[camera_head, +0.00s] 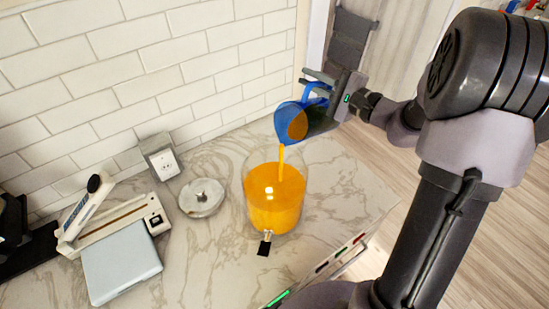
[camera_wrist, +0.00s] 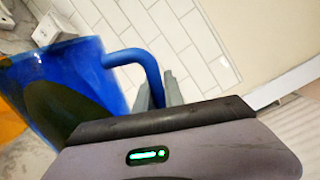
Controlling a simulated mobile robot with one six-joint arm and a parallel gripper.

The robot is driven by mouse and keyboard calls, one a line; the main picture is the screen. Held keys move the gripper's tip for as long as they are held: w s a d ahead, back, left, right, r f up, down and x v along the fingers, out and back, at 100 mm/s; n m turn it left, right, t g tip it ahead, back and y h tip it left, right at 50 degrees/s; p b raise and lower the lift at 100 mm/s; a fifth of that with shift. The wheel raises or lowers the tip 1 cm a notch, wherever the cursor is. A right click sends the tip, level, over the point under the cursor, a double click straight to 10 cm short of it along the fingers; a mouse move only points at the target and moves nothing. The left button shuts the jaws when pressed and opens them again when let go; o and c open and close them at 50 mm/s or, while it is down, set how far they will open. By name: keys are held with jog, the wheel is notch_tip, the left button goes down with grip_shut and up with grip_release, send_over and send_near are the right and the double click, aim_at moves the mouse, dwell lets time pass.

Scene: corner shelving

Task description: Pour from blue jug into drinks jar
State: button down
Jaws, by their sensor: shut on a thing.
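The blue jug (camera_head: 296,121) is tilted in the head view, its mouth toward the drinks jar. A thin orange stream falls from it into the jar. The drinks jar (camera_head: 262,213) is clear, stands upright on the counter and holds orange liquid to a high level; a small tap is at its front. My gripper (camera_head: 317,82) is shut on the jug's handle, above and right of the jar. In the wrist view the jug (camera_wrist: 85,75) fills the left side, and its curved handle runs to my gripper (camera_wrist: 155,95). The fingertips are partly hidden there.
The marble counter (camera_head: 215,255) also bears a round grey dish (camera_head: 201,197), a pale device with a flat plate (camera_head: 121,268) and a dark object at far left. A socket box (camera_head: 161,158) is by the tiled wall. The counter's edge lies right of the jar.

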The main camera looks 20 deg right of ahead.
jog(key=shift+s+a+r+n, duration=0.15)
jog(key=shift+s+a+n, duration=0.05)
jog(key=shift+a+n, duration=0.2)
dwell(1.4)
